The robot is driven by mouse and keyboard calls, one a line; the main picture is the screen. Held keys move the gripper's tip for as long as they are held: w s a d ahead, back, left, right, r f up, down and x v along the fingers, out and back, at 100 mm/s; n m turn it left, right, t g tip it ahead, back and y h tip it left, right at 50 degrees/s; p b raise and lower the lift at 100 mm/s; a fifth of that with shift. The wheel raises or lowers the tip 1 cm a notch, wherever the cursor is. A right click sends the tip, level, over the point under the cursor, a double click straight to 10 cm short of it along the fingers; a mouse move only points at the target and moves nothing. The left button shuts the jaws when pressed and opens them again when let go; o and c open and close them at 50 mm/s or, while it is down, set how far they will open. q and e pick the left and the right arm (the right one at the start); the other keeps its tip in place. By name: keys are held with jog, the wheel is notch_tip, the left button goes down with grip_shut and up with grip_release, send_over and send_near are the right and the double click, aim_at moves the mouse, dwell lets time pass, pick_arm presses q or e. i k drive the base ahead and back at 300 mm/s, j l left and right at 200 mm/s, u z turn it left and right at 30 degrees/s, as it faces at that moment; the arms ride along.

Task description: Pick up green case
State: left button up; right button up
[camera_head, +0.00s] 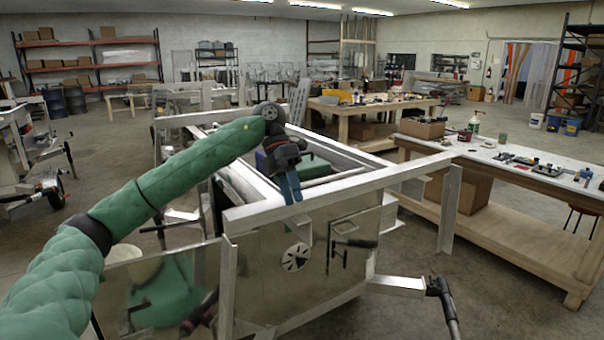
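The green case (320,167) lies inside the aluminium trailer (300,262), and only part of it shows behind my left gripper. My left gripper (291,196) hangs with its blue fingers pointing down over the trailer's near rim, in front of the case in the picture. I cannot tell whether the fingers touch the rim or are above it. The fingers overlap from this angle, so their opening does not show. My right gripper is not in view.
The trailer's raised metal rim (340,190) runs around the case. A wooden workbench (520,178) with tools and a cardboard box (421,128) stands to the right. Another bench (370,108) is behind.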

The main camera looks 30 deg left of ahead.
aim_at(312, 167)
jog(key=i+j, duration=0.85)
jog(key=i, duration=0.25)
jog(key=i+j, duration=0.45)
jog(key=i, duration=0.1)
